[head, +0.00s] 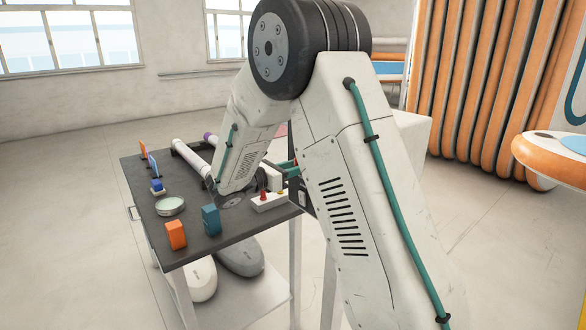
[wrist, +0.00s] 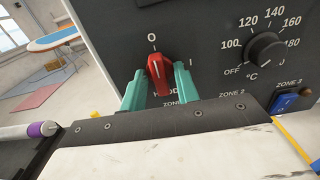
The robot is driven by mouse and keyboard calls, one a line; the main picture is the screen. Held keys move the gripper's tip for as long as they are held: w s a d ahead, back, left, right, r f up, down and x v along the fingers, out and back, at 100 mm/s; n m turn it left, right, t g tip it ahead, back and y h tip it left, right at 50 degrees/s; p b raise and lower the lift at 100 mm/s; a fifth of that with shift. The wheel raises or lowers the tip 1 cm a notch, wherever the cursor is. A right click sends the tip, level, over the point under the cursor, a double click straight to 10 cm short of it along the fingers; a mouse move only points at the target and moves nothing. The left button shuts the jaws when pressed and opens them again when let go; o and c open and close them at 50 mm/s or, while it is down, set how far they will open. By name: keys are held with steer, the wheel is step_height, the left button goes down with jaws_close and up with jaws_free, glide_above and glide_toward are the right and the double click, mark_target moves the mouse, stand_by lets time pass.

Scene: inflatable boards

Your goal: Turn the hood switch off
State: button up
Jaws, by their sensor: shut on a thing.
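The red hood switch (wrist: 158,76) is a rotary knob on a dark control panel (wrist: 205,35) in the wrist view. A "0" is marked above it and an "I" to its upper right. The knob points up, roughly at the "0". My gripper (wrist: 160,84) has its teal fingers on either side of the knob and is shut on it. The fingers and the gripper body cover part of the label below the knob. In the head view my arm hides most of the panel and the knob.
A temperature dial (wrist: 265,52) and a blue zone switch (wrist: 284,102) sit to the right on the panel.

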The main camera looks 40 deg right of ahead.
stand_by(0.4)
steer(key=o, duration=0.6)
steer(key=shift+a, duration=0.15)
steer(key=a, duration=0.7)
steer(key=shift+s+a, duration=0.1)
steer(key=shift+a, duration=0.25)
